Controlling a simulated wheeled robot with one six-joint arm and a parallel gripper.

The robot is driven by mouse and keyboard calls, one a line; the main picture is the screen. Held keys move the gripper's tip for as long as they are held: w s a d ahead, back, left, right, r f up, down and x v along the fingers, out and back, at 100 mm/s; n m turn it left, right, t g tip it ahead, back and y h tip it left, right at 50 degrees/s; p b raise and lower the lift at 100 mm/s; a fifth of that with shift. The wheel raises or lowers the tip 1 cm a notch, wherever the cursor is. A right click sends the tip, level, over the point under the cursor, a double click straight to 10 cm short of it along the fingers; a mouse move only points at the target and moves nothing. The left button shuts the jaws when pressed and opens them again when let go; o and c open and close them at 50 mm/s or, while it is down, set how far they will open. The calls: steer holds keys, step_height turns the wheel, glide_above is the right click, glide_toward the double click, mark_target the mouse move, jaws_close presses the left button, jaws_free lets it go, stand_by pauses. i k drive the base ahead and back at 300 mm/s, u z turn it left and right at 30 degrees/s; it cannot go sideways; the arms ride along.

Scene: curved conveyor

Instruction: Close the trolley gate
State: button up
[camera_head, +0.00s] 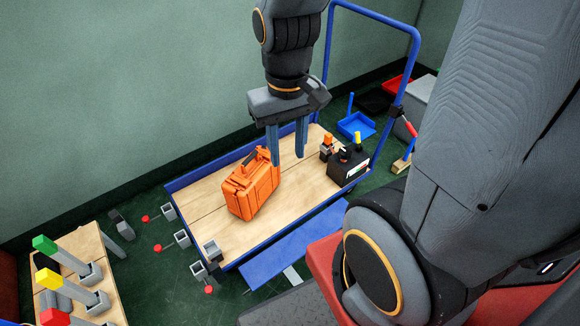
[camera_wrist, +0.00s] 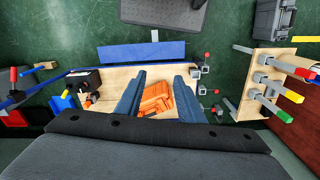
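The trolley (camera_head: 300,205) has a wooden deck, blue edges and a tall blue handle frame; its deck also shows in the wrist view (camera_wrist: 118,80). A flat blue panel, seemingly the gate (camera_head: 292,246), lies folded outward along the trolley's near long side, low and apart from upright. In the wrist view the gate (camera_wrist: 142,52) is a blue strip beyond the deck. An orange case (camera_head: 252,184) stands on the deck. My gripper (camera_head: 287,158) is open and empty above the deck beside the case. In the wrist view the case (camera_wrist: 157,98) shows between its fingers (camera_wrist: 160,78).
A black box (camera_head: 348,166) and small bottles stand at the deck's handle end. Grey latches with red knobs (camera_head: 182,238) stick out at the other end. A wooden stand with coloured levers (camera_head: 88,265) is at the left. A green wall runs behind.

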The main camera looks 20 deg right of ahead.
mark_target(256, 271)
steer(key=z, duration=0.05)
steer(key=k, duration=0.5)
steer(key=z, duration=1.6)
steer(key=k, duration=0.85)
steer(key=u, duration=0.8)
steer(key=i, duration=0.5)
